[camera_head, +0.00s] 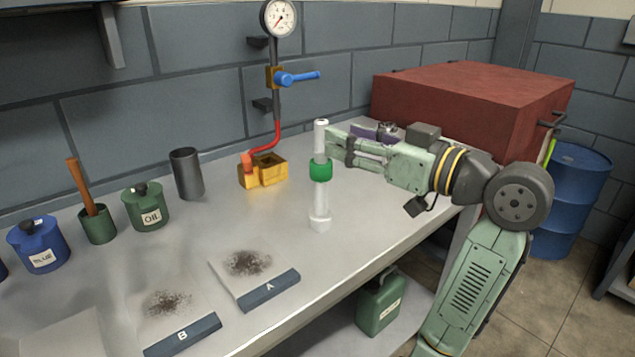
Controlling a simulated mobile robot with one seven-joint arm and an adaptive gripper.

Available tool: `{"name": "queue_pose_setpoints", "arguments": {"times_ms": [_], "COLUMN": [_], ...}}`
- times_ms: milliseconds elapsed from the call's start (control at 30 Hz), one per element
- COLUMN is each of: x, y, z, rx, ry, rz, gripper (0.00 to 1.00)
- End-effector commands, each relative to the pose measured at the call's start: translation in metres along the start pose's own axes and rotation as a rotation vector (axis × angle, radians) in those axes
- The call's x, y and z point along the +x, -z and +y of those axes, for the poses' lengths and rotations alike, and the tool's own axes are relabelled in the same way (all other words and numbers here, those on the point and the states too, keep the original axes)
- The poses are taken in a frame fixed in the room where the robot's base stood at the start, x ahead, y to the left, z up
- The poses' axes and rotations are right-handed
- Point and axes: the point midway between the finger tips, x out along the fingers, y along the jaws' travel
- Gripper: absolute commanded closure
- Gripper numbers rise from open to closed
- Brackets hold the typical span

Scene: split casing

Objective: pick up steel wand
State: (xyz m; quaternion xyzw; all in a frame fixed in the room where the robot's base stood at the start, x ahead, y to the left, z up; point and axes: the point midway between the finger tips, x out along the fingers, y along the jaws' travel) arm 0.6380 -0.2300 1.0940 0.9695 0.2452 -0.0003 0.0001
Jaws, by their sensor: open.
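A pale upright rod with a green collar (320,135) stands on the grey bench; it looks like the steel wand. Its white foot rests on the bench top. My gripper (337,144) reaches in from the right at the rod's upper part, above the green collar. Its jaws are open, and the fingertips are right beside the rod. I cannot tell whether the rod is between the fingers or whether they touch it. Part of the far finger is hard to make out.
A yellow block (270,173) with a red hose sits behind the rod, below a gauge (279,18) and blue valve handle (300,76). A dark cylinder (187,175) and pots stand left. Plates A (268,291) and B (183,335) lie in front. A red box (465,90) is behind my arm.

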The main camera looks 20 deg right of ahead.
Motion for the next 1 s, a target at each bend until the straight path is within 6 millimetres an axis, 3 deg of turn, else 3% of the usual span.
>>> {"name": "queue_pose_setpoints", "arguments": {"times_ms": [367, 600, 867, 1000], "x": [0.032, 0.066, 0.070, 0.070], "y": [-0.003, -0.007, -0.009, -0.009], "z": [0.003, 0.005, 0.006, 0.006], "rx": [0.003, 0.001, 0.000, 0.000], "ry": [0.001, 0.001, -0.001, -0.001], "rz": [-0.001, 0.000, 0.001, 0.001], "gripper": [0.57, 0.57, 0.57, 0.66]}}
